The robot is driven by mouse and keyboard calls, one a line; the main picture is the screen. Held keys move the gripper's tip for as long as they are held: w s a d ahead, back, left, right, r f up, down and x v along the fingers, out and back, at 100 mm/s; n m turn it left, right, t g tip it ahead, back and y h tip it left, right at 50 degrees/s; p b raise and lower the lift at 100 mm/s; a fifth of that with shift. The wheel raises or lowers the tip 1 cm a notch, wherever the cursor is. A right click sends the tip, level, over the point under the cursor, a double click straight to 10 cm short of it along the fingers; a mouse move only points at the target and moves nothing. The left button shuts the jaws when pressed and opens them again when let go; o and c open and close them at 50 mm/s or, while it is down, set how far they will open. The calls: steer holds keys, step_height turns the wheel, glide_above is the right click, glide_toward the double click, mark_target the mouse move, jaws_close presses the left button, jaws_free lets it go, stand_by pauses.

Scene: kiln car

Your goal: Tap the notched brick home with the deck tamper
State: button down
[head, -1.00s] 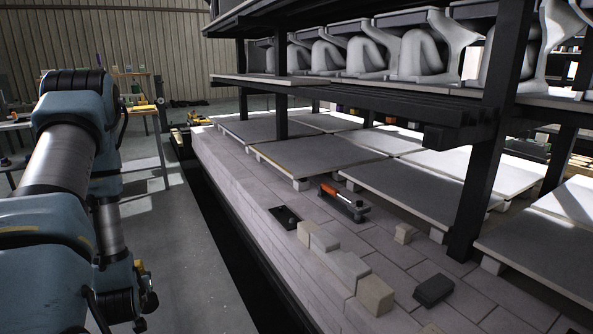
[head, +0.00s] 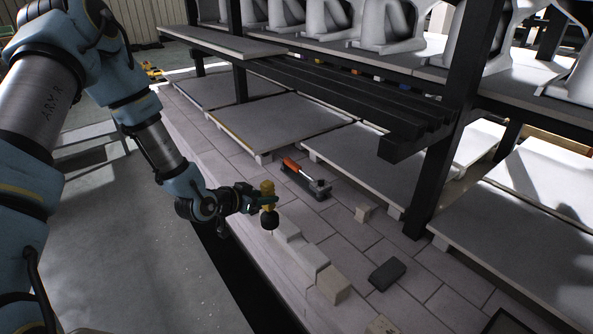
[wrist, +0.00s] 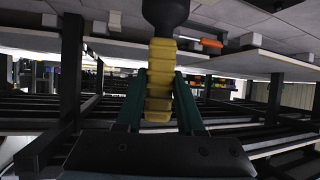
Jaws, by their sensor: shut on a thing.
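My gripper (head: 262,201) is shut on the deck tamper, which has a yellow ribbed handle (head: 267,188) and a black rounded head (head: 269,219). In the wrist view, green fingers (wrist: 160,88) clamp the yellow handle (wrist: 161,75), with the black head (wrist: 165,12) at the top edge. Pale bricks (head: 311,258) and a beige brick (head: 333,284) form the row along the deck edge. I cannot tell which brick is notched; the tamper partly covers the row's far end.
An orange-handled tool (head: 291,165) lies on a dark base behind the row. A small beige block (head: 363,212) and a dark block (head: 387,274) lie loose on the deck. A black post (head: 449,135) and dark beams (head: 385,118) stand behind, below shelves of pale ware.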

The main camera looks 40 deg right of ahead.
steer(key=s+d+r+m+g+p, duration=0.2)
steer(key=s+d+r+m+g, duration=0.1)
steer(key=s+d+r, duration=0.2)
steer(key=shift+s+d, duration=0.4)
steer(key=shift+s, duration=0.55)
steer(key=shift+a+f, duration=0.1)
steer(key=shift+f, duration=0.05)
steer(key=shift+f+b, duration=2.25)
steer(key=shift+f, duration=0.15)
